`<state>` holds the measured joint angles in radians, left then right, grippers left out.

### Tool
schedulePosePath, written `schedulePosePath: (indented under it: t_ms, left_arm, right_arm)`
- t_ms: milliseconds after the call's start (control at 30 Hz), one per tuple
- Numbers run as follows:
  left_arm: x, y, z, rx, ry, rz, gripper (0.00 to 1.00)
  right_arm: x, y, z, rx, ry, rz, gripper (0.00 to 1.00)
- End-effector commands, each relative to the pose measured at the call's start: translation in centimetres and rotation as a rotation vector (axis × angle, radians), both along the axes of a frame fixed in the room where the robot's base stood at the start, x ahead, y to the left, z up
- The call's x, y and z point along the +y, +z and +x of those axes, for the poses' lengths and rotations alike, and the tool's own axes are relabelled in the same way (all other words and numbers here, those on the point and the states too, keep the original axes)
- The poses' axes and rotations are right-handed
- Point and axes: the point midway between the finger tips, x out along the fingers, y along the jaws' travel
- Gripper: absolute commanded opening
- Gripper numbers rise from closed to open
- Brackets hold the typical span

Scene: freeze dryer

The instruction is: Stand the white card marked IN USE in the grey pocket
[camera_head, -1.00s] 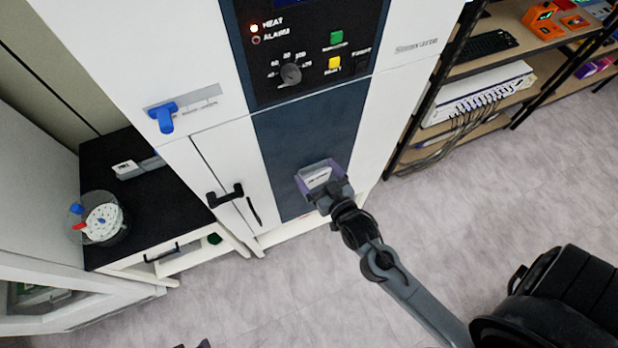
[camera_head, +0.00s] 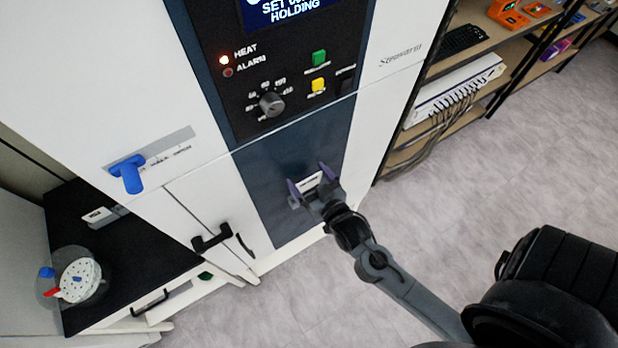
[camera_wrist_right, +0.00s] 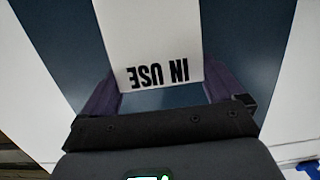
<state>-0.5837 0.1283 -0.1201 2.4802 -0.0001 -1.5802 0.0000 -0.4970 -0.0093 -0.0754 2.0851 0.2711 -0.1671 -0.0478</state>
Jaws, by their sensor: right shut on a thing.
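The white card marked IN USE (camera_head: 308,183) is between the purple fingertips of my right gripper (camera_head: 308,176), in front of the cabinet's dark blue lower panel (camera_head: 285,150). In the right wrist view the card (camera_wrist_right: 150,45) shows large, with its lettering upside down. The purple fingers of the gripper (camera_wrist_right: 162,88) are at its two side edges, shut on it. I cannot clearly make out the grey pocket; the gripper and card may hide it. Whether the card touches the panel cannot be told. My left gripper is not in view.
Above the panel are a knob (camera_head: 271,104), a green button (camera_head: 319,58) and a yellow button (camera_head: 318,86). A blue lever (camera_head: 130,174) and black door handle (camera_head: 211,238) stick out at left. Open floor (camera_head: 500,180) lies to the right, below shelving.

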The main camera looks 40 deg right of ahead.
Motion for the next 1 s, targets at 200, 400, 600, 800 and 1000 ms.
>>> schedulePosePath:
  t_ms: [200,400,600,800,1000]
  left_arm:
    - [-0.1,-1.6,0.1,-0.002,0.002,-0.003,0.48]
    - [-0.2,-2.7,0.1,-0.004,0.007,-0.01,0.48]
    - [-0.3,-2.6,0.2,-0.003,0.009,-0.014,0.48]
    - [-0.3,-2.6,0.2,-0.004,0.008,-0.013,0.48]
    - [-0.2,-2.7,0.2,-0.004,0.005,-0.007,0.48]
  right_arm:
    - [0.0,-1.5,0.2,-0.001,0.0,0.0,0.51]
    - [-0.1,-2.5,0.3,-0.001,0.0,0.0,0.51]
    - [-0.1,-2.4,0.3,0.0,0.0,-0.001,0.51]
    - [-0.1,-2.9,0.4,0.001,0.001,-0.001,0.51]
    - [-0.1,-3.4,0.5,0.0,0.001,-0.001,0.51]
